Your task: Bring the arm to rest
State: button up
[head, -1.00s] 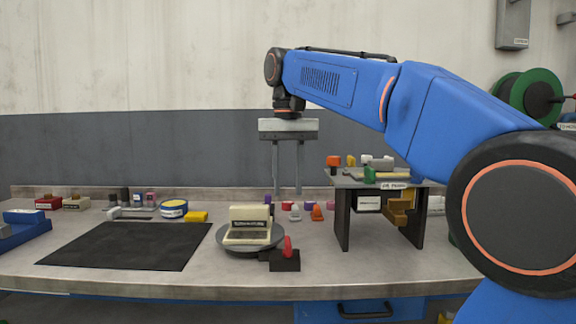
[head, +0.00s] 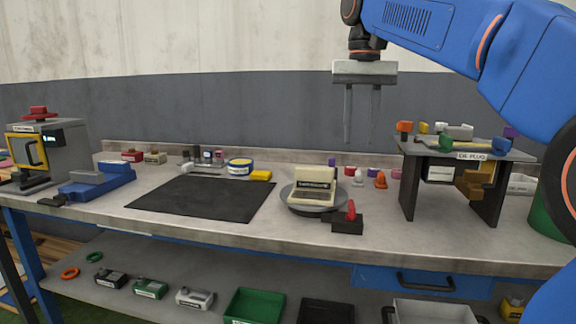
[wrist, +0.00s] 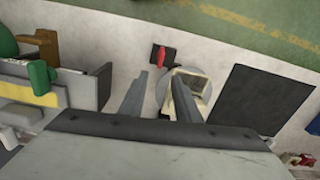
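My gripper (head: 361,143) hangs pointing down from the blue arm, in the air above the bench. Its two straight fingers stand apart, with nothing between them. In the wrist view the gripper (wrist: 158,80) also shows its fingers spread and empty. Below it is the round grey turntable (head: 297,206) with a cream labelled part (head: 314,184) on it; the turntable (wrist: 206,88) partly shows behind a finger in the wrist view. A dark block with a red lever (head: 350,211) stands beside the turntable.
A raised shelf (head: 415,149) with small coloured parts stands right of the turntable. A black mat (head: 205,198) lies bare to the left. A grey machine (head: 65,150) and blue fixture (head: 100,182) are at far left. Bins (head: 255,306) sit on the lower shelf.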

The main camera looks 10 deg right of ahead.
jog(key=s+d+f+n+t, duration=0.1)
jog(key=s+d+f, duration=0.1)
jog(key=s+f, duration=0.5)
jog(key=s+d+f+t, duration=0.2)
jog(key=s+f, duration=0.6)
jog(key=f, duration=0.9)
jog(key=s+d+f+n+t, duration=0.1)
jog(key=s+d+f, duration=0.1)
jog(key=s+f, duration=0.6)
notch_tip(320, 180, down, 5)
jog(key=shift+s+d+n+t, duration=0.25)
jog(key=shift+d+n+t, duration=0.05)
jog(key=shift+d, duration=0.05)
